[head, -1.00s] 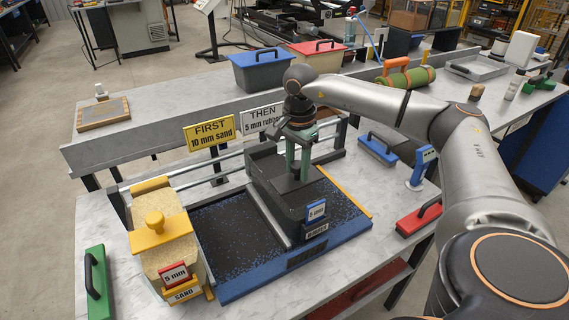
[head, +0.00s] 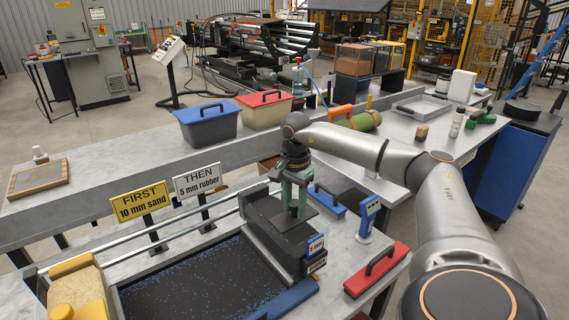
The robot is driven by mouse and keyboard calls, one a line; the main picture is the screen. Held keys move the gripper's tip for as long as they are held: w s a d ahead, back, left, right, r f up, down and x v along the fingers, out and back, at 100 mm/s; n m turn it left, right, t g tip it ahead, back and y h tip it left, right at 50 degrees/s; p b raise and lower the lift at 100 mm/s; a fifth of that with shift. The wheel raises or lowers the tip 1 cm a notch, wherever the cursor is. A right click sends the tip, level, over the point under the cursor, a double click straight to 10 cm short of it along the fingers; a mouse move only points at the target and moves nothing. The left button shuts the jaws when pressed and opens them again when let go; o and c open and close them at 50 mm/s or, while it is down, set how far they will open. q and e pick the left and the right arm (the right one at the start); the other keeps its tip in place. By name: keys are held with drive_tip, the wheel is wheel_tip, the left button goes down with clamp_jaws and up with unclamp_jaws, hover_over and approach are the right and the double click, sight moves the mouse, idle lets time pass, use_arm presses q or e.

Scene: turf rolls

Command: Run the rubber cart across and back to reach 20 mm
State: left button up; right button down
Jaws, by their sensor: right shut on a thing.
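The rubber cart (head: 268,220), a black box with a blue label on its front, stands at the right end of the tray (head: 288,300). The tray's dark bed is sprinkled with blue specks, left of the cart. My right gripper (head: 296,207) points down into the cart's top and is shut on its handle, which the fingers mostly hide. The yellow-edged sand cart (head: 75,285) is at the tray's left end, partly cut off by the frame. The layer depth cannot be read. My left gripper is not in view.
Signs reading "FIRST 10 mm sand" (head: 140,201) and "THEN 5 mm rubber" (head: 198,181) stand behind the rails. Blue (head: 207,125) and red (head: 265,109) lidded bins stand behind.

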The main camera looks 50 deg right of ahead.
drive_tip(key=s+d, duration=0.1)
drive_tip(key=d, duration=0.5)
drive_tip(key=shift+s+d+p, duration=0.25)
drive_tip(key=shift+s+p, duration=0.05)
drive_tip(key=shift+s, duration=0.05)
drive_tip(key=shift+d+r, duration=0.1)
drive_tip(key=shift+c, duration=2.3)
unclamp_jaws()
wheel_tip(320, 180, up, 12)
drive_tip(key=shift+r+p, duration=0.2)
drive_tip(key=shift+p, duration=0.2)
